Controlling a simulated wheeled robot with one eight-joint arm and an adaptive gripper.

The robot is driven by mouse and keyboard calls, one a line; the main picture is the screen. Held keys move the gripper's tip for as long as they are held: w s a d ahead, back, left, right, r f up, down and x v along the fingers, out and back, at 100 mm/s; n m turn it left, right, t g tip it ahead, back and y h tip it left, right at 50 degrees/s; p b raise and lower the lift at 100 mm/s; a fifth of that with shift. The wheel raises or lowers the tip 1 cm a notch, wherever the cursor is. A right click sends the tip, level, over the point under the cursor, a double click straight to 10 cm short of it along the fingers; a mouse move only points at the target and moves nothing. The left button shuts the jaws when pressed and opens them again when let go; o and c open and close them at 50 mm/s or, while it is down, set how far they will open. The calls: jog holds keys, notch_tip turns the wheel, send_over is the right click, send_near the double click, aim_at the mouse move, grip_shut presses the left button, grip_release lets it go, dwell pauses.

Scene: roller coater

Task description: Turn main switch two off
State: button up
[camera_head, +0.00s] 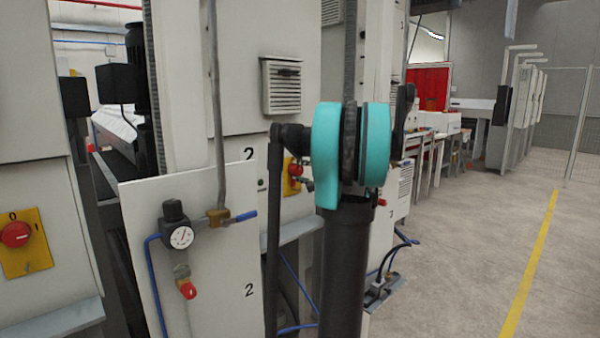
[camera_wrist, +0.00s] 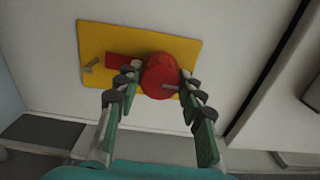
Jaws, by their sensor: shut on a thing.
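In the wrist view, a red rotary switch knob (camera_wrist: 161,84) sits on a yellow plate (camera_wrist: 183,47) on a pale panel. A red bar extends from the knob to the left. My gripper (camera_wrist: 157,75) has one finger on each side of the knob and is shut on it.
Another red switch (camera_head: 15,233) on a yellow plate is at the far left. A white panel with a pressure gauge (camera_head: 181,237), valves and blue hoses stands left of my arm. Open floor (camera_head: 480,240) with a yellow line lies to the right.

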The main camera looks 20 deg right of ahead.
jog(key=shift+n, duration=0.3)
jog(key=o, duration=1.2)
jog(key=shift+c, duration=0.2)
jog(key=shift+s, duration=0.1)
jog(key=v, duration=1.1)
jog(key=shift+s+d, duration=0.15)
jog(key=shift+s, duration=0.25)
